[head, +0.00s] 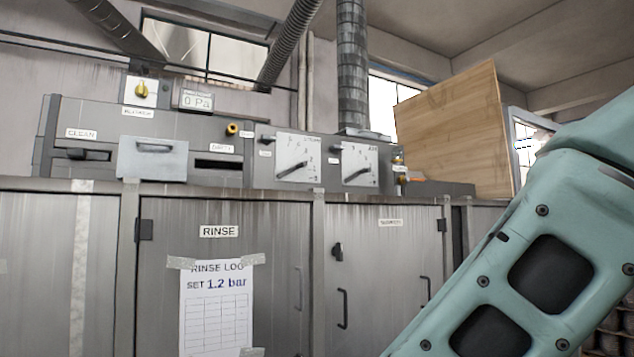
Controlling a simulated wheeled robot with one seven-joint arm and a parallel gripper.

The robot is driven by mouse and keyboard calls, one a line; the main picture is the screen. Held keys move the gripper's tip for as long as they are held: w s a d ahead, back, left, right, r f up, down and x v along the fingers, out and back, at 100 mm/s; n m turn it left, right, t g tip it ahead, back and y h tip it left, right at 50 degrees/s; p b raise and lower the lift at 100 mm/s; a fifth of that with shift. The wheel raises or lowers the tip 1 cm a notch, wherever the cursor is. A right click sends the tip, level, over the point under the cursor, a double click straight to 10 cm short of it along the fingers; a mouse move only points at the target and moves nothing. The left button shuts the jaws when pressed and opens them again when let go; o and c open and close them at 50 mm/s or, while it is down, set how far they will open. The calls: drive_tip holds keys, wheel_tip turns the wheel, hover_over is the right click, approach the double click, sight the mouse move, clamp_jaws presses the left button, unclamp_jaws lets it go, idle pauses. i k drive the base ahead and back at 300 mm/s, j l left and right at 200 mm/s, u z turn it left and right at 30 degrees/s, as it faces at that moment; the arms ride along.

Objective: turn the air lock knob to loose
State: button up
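A yellow knob (142,90) sits on a pale plate at the upper left, above the machine; the small label under it is too blurred to read surely. A smaller yellow knob (232,129) sits on the panel right of the pressure display. A black knob or latch (338,251) sits on the right cabinet door. I cannot tell by its label which one is the air lock knob, nor read any loose mark. My gripper is out of view; only my teal arm shows at the right.
The display (197,101) reads 0 Pa. Two gauges (298,157) (359,164) have needles pointing lower left. A grey box front (152,158) juts out between the CLEAN and right slots. A RINSE LOG sheet (216,307) says set 1.2 bar. A wooden board (450,125) stands behind at right.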

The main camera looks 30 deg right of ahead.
sight(335, 148)
drive_tip(key=i+j+z, duration=0.1)
drive_tip(key=i+z, duration=0.2)
drive_tip(key=i, duration=0.15)
drive_tip(key=i+j+z, duration=0.3)
drive_tip(key=i, duration=0.15)
drive_tip(key=i+j+z, duration=0.3)
drive_tip(key=i, duration=0.15)
drive_tip(key=k+z, duration=0.1)
drive_tip(key=z, duration=0.35)
drive_tip(key=l+z, duration=0.1)
drive_tip(key=z, duration=0.3)
drive_tip(key=k+l+z, duration=0.1)
drive_tip(key=z, duration=0.35)
